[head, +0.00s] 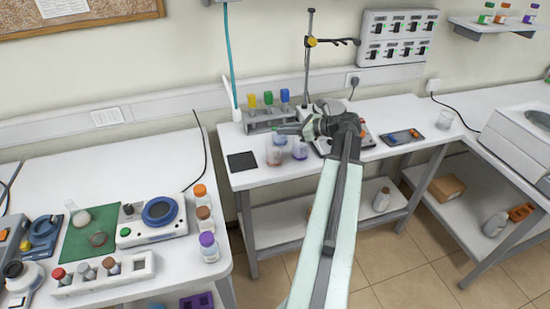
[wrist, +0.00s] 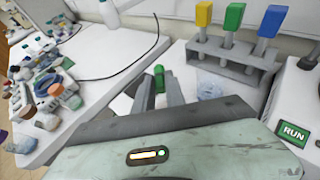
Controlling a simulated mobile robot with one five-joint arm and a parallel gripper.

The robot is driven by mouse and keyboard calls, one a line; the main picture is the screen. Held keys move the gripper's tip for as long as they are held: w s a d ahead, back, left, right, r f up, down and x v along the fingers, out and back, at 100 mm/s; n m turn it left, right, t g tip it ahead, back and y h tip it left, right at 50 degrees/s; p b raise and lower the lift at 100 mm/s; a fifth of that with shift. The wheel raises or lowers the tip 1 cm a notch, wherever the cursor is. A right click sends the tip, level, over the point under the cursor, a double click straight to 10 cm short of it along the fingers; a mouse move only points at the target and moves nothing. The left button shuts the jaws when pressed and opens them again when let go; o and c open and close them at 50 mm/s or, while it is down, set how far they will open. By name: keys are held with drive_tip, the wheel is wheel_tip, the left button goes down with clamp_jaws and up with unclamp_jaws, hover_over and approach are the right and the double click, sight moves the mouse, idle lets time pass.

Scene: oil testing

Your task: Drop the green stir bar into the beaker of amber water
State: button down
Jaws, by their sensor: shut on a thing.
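My gripper (wrist: 160,88) is shut on the green stir bar (wrist: 159,78), which shows upright between the fingertips in the wrist view. In the head view my gripper (head: 287,129) is over the beakers on the back bench; the stir bar is too small to make out there. A clear beaker with a pinkish-amber liquid (head: 274,156) stands just below and slightly left of the fingertips. A beaker with purple liquid (head: 300,150) stands to its right. In the wrist view a pale beaker (wrist: 210,86) shows right of the fingers; the amber one is not clearly visible there.
A rack (head: 262,120) with yellow, green and blue-topped items stands behind the beakers. A black pad (head: 242,161) lies to their left. A retort stand (head: 308,60) rises behind my arm. The left bench (head: 60,175) holds bottles and instruments.

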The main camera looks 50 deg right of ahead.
drive_tip(key=c, duration=1.3)
unclamp_jaws()
drive_tip(key=p+v, duration=0.3)
drive_tip(key=v, duration=0.4)
drive_tip(key=shift+s+r, duration=0.15)
drive_tip(key=shift+s, duration=0.2)
drive_tip(key=shift+d, duration=0.15)
